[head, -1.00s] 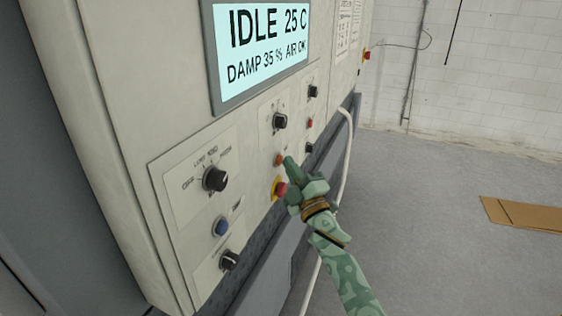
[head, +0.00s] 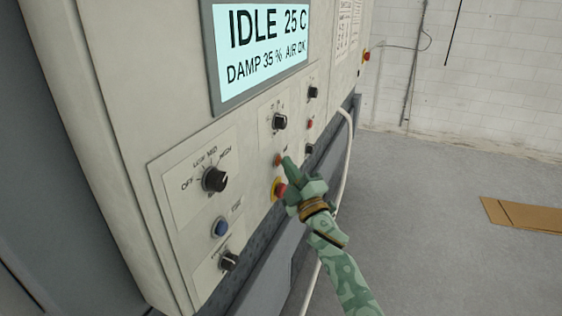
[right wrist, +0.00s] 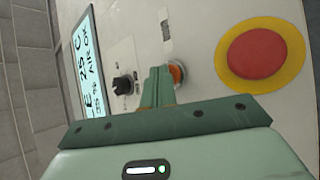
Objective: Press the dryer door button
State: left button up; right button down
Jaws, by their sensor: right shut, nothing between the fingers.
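A small round orange-red button (head: 279,160) sits on the pale control panel (head: 132,130), just above a red emergency stop with a yellow ring (head: 276,187). Its label is too small to read. In the right wrist view the orange button (right wrist: 177,73) shows partly behind my fingertips, with the big red stop (right wrist: 258,52) to its right. My right gripper (head: 289,163) is shut and empty, its tips at the orange button's right edge. I cannot tell whether they touch it. It also shows from behind in the right wrist view (right wrist: 159,76). My left gripper is not in view.
A display (head: 262,45) reads IDLE 25 C, DAMP 35 %, AIR OK. Black knobs (head: 214,179) and a blue button (head: 220,228) share the panel. A white hose (head: 346,160) hangs behind my right arm. Flat cardboard (head: 525,214) lies on the open floor at right.

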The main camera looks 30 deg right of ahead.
jog(key=shift+s+d, duration=0.45)
jog(key=shift+s, duration=0.15)
jog(key=shift+s+d+p, duration=1)
jog(key=shift+s+d, duration=0.65)
jog(key=shift+s, duration=0.25)
